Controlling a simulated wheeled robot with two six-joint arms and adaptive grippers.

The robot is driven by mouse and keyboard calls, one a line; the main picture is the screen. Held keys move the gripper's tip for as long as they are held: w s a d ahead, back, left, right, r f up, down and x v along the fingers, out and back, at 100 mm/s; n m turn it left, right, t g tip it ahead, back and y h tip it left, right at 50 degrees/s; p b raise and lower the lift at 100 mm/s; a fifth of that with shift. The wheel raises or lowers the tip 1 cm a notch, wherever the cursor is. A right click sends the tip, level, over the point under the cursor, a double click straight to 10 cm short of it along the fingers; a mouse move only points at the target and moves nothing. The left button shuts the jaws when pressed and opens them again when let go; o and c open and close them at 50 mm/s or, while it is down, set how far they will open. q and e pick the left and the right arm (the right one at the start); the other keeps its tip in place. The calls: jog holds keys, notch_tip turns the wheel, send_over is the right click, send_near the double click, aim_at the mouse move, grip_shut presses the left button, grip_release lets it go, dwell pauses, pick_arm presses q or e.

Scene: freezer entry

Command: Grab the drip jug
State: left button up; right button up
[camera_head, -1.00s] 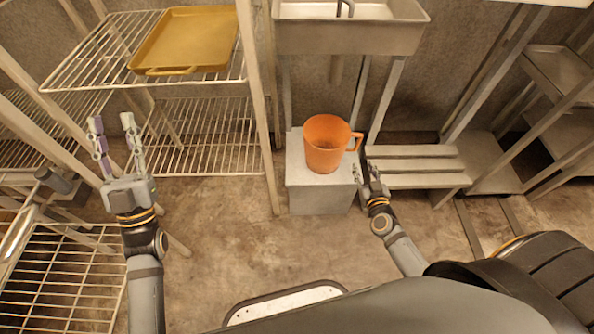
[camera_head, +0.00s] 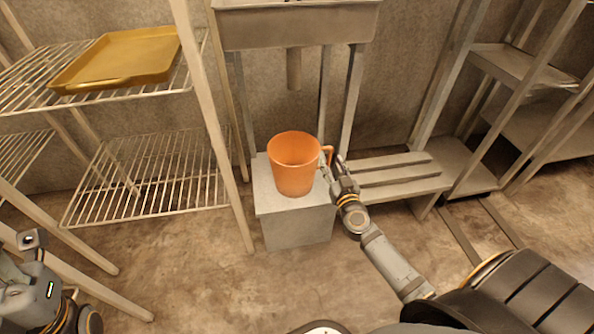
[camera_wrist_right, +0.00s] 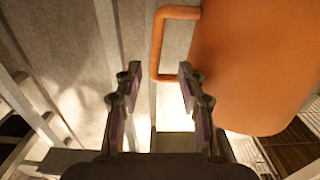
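The orange drip jug (camera_head: 293,168) stands upright on a grey block (camera_head: 295,228), its handle on the right side. My right gripper (camera_head: 331,166) is at that handle. In the right wrist view the jug (camera_wrist_right: 250,65) fills the upper right, and its squared handle (camera_wrist_right: 157,45) reaches in front of the fingers. The right gripper (camera_wrist_right: 163,76) is open there, with the handle's lower end between or just beyond the fingertips; contact cannot be told. My left gripper (camera_head: 35,285) is cut off at the lower left edge, its fingers not clearly seen.
A metal sink (camera_head: 295,27) with a drain pipe hangs behind and above the jug. A slatted low bench (camera_head: 390,178) is close right of the block. A wire rack (camera_head: 150,185) with a yellow tray (camera_head: 120,58) stands left. Floor in front is open.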

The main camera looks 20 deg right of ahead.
aim_at(331, 154)
jog(key=x, duration=0.1)
jog(key=b+x, duration=0.1)
jog(key=x, duration=0.1)
jog(key=b+x, duration=0.1)
jog(key=x, duration=0.1)
jog(key=shift+d+r, duration=0.2)
jog(key=shift+d, duration=0.2)
grip_shut()
jog(key=shift+r, duration=0.1)
